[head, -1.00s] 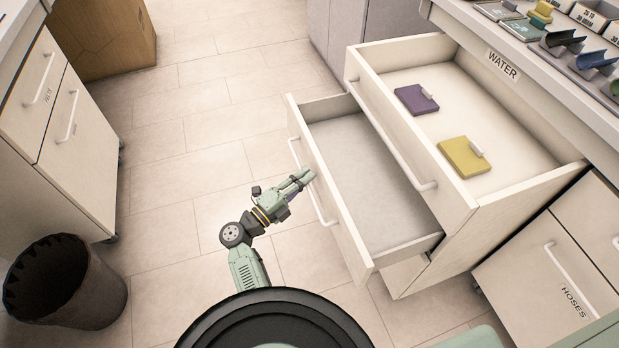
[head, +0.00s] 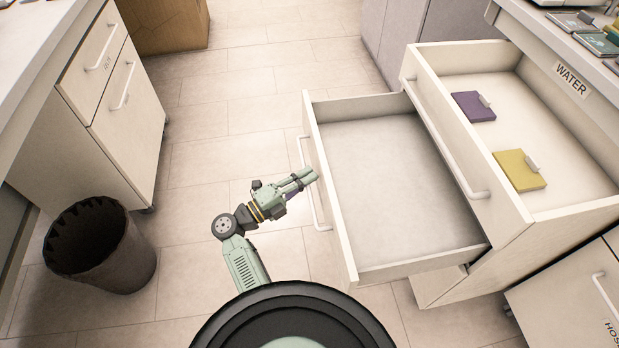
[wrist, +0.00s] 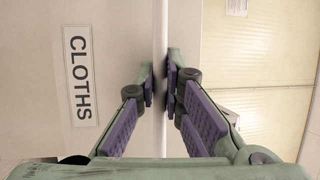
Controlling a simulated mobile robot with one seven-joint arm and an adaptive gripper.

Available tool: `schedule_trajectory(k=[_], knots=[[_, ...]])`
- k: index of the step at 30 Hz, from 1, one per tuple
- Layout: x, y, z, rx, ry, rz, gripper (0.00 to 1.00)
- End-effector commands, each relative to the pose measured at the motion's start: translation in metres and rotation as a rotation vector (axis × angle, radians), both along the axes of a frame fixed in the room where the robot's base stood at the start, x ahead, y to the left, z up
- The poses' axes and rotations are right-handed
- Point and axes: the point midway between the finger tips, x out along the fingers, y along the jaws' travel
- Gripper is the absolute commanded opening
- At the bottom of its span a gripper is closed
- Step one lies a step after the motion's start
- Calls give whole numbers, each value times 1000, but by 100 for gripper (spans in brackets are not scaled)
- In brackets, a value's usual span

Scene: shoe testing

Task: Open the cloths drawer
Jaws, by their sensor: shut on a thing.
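The cloths drawer (head: 395,175) is the lower of two pulled-out drawers in the head view. It stands well open, and the inside that shows is bare and pale. Its front carries the CLOTHS label (wrist: 81,75) in the wrist view. My gripper (head: 311,175) is at the outer side of the drawer front. In the wrist view my gripper (wrist: 161,85) has its purple-padded fingers closed around the white bar handle (wrist: 160,135). Part of that handle (head: 315,210) shows below the fingers in the head view.
Above it, the open WATER drawer (head: 470,165) holds a purple piece (head: 472,107) and a yellow piece (head: 518,172). A dark bin (head: 125,270) and a white cabinet (head: 115,110) stand at left. Tiled floor (head: 235,125) is clear between the cabinets.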

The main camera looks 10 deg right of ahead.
Motion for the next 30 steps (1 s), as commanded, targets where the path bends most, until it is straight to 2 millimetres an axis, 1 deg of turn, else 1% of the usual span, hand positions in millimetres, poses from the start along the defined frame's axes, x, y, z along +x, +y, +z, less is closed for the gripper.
schedule_trajectory(k=[4,5,12,14,23,26,29,30], knots=[[-1,0,-1,0,3,-2,0],[-1,0,-1,0,3,-2,11],[0,0,0,0,2,-1,27],[0,-1,0,0,1,-1,30],[-1,1,0,0,1,0,30],[-3,9,-2,0,0,2,30],[-10,23,-5,0,1,3,30],[-13,30,-6,-1,1,5,30]])
